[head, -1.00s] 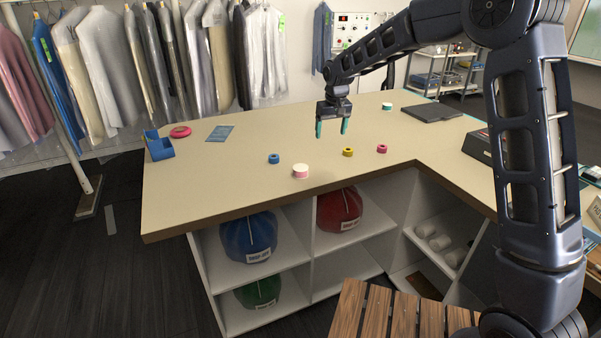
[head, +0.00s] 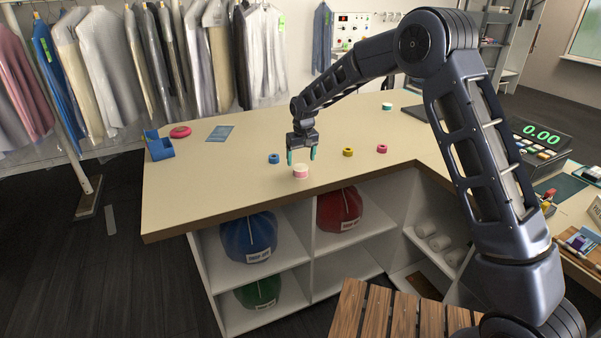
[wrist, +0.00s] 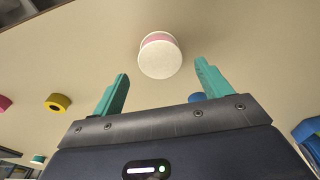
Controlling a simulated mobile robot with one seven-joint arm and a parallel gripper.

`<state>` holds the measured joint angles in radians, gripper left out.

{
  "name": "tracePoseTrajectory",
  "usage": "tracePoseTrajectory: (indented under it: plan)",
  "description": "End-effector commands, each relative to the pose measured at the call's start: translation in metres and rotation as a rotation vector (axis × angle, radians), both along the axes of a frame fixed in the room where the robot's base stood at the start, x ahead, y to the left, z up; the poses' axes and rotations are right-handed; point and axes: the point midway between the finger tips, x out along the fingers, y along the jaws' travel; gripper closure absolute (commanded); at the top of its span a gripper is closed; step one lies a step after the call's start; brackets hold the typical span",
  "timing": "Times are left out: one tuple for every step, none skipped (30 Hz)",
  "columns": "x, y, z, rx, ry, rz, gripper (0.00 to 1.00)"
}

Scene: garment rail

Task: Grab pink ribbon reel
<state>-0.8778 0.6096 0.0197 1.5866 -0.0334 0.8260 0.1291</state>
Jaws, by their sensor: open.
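A reel with a white face and a pink band, the pink ribbon reel (head: 300,172), stands on the counter close to its front edge. In the wrist view the reel (wrist: 160,58) lies ahead of the gap between my fingertips, roughly centred. My gripper (head: 302,157) points down, with its two teal fingers apart and nothing between them. In the head view its fingertips are just above and behind the reel. I cannot tell the exact height gap. Both fingers also show in the wrist view (wrist: 162,75).
On the counter (head: 215,195), a blue reel (head: 274,158) stands left of my gripper, and a yellow reel (head: 348,152) and a magenta reel (head: 382,149) stand to its right. A blue dispenser (head: 159,146) and a pink ring (head: 180,132) are at the far left.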

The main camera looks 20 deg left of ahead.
Motion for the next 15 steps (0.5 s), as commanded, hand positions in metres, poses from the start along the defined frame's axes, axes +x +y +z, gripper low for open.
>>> tracePoseTrajectory:
  plan:
    - [0.0,0.0,-0.003,0.0,0.0,0.0,0.23]
    - [0.0,0.0,-0.004,0.0,0.0,0.0,0.23]
    - [0.0,0.0,-0.008,-0.001,0.001,0.0,0.23]
    - [0.0,0.0,-0.011,-0.001,0.001,0.0,0.23]
    - [0.0,0.0,-0.014,-0.001,0.001,0.0,0.23]
    - [0.0,0.001,-0.02,-0.001,0.001,0.0,0.23]
    - [0.0,0.001,-0.024,-0.002,0.002,0.001,0.23]
    - [0.001,0.001,-0.028,-0.002,0.002,0.001,0.23]
    - [0.001,0.002,-0.034,-0.001,0.001,0.001,0.23]
    - [0.001,0.002,-0.038,-0.001,0.001,0.001,0.23]
    - [0.002,0.003,-0.042,-0.001,0.001,0.001,0.23]
    - [0.002,0.003,-0.046,-0.001,0.001,0.001,0.23]
    - [0.002,0.003,-0.048,0.0,0.001,0.0,0.23]
    - [0.002,0.003,-0.05,0.0,0.001,0.001,0.23]
    - [0.003,0.003,-0.051,0.001,0.001,0.0,0.23]
